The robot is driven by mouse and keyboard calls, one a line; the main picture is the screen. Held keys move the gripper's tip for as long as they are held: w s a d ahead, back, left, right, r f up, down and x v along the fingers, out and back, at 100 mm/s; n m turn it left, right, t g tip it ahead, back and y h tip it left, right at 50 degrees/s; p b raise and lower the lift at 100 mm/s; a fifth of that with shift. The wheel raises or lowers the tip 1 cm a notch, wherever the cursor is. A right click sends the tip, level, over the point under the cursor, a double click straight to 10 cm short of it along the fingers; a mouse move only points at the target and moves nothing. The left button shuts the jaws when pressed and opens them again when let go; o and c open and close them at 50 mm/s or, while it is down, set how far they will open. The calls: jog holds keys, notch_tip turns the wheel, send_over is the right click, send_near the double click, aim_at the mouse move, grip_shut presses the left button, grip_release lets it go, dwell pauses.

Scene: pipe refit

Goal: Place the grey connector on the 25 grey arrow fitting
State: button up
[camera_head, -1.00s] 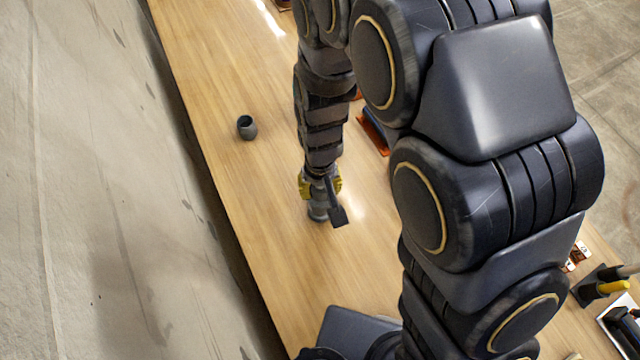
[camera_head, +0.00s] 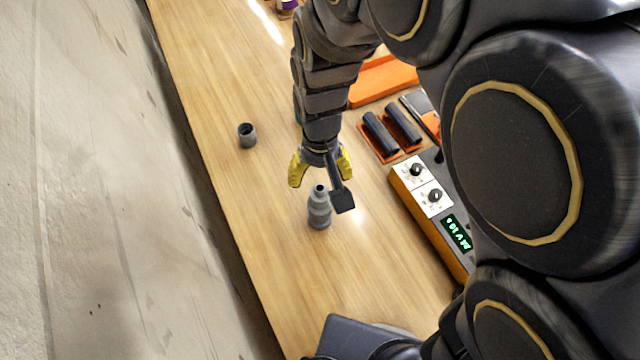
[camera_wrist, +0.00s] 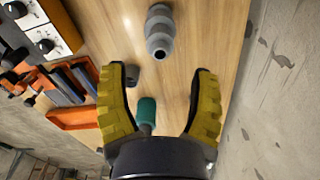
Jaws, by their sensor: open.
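A stepped grey piece (camera_head: 319,208) stands upright on the wooden table, with a narrow open top and wider rings below. In the wrist view, the grey piece (camera_wrist: 159,32) is beyond my fingertips. I cannot tell whether it is one part or a connector seated on a fitting; no arrow or number 25 is readable. My gripper (camera_head: 320,178) is open and empty, its yellow fingers spread just above and behind the grey piece, apart from it. The open gripper (camera_wrist: 160,95) also shows in the wrist view. A short dark grey hollow cylinder (camera_head: 247,136) stands apart to the left.
A control box (camera_head: 435,215) with knobs and a green display stands at right. Behind it are an orange tray (camera_head: 383,80) and dark cylinders (camera_head: 381,134) on an orange holder. A green-topped object (camera_wrist: 147,112) shows between my fingers.

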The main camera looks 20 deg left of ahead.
aim_at(320, 188)
notch_tip(320, 188, up, 4)
jog(key=shift+f, duration=0.25)
jog(key=shift+d+r, duration=0.2)
jog(key=shift+r, duration=0.05)
jog(key=s+d+r+m, duration=0.2)
jog(key=s+d+r, duration=0.2)
jog(key=d, duration=0.5)
jog(key=s+d+r+m+g, duration=0.1)
jog(key=s+d+r+m, duration=0.2)
jog(key=s+d, duration=0.6)
jog(key=shift+d+r+g, duration=0.3)
jog(key=shift+d+r, duration=0.15)
jog(key=shift+r, duration=0.25)
